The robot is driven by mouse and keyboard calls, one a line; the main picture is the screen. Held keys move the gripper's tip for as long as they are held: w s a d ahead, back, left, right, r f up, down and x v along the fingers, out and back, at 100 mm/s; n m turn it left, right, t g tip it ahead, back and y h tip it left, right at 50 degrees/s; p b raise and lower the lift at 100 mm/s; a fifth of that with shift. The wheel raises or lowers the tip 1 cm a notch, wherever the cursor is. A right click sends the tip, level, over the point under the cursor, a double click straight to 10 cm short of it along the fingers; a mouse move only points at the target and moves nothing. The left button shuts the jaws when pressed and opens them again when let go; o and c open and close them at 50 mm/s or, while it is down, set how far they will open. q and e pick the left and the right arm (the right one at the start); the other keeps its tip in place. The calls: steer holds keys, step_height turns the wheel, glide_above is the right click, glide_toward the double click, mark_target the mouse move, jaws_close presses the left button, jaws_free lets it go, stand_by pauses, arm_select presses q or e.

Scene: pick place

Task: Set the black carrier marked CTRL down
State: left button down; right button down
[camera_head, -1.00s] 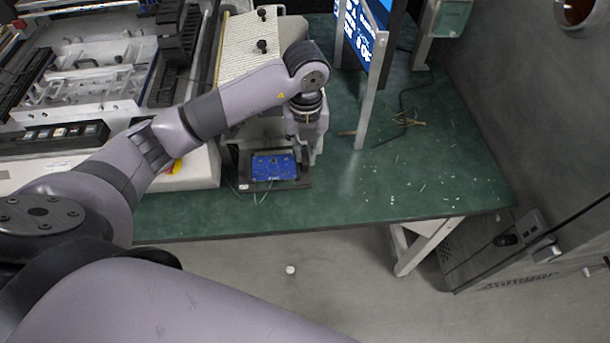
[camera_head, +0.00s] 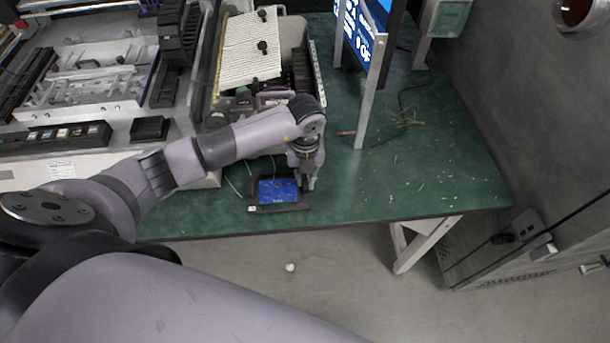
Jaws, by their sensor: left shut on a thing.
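The black carrier (camera_head: 265,208) holds a blue circuit board (camera_head: 278,190) and is near the front edge of the green table (camera_head: 400,190). My left gripper (camera_head: 304,183) is shut on the carrier's right side. I cannot tell whether the carrier touches the table or hangs just above it. The CTRL marking is too small to read; a small white patch shows at the carrier's lower left corner. My right gripper is not in view.
A bin with a ribbed cream panel (camera_head: 250,45) and dark parts stands behind my arm. A large machine (camera_head: 85,75) fills the left. A monitor on a metal post (camera_head: 371,95) stands behind right. Scraps lie on the clear table right of the carrier.

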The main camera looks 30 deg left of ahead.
arm_select(q)
steer(key=c, duration=2.1)
jaws_free()
steer(key=shift+f, duration=0.15)
steer(key=o, duration=0.4)
steer(key=shift+o, duration=0.2)
steer(key=shift+r, duration=0.3)
step_height(320, 180, up, 12)
steer(key=b, duration=0.2)
steer(key=shift+f, duration=0.15)
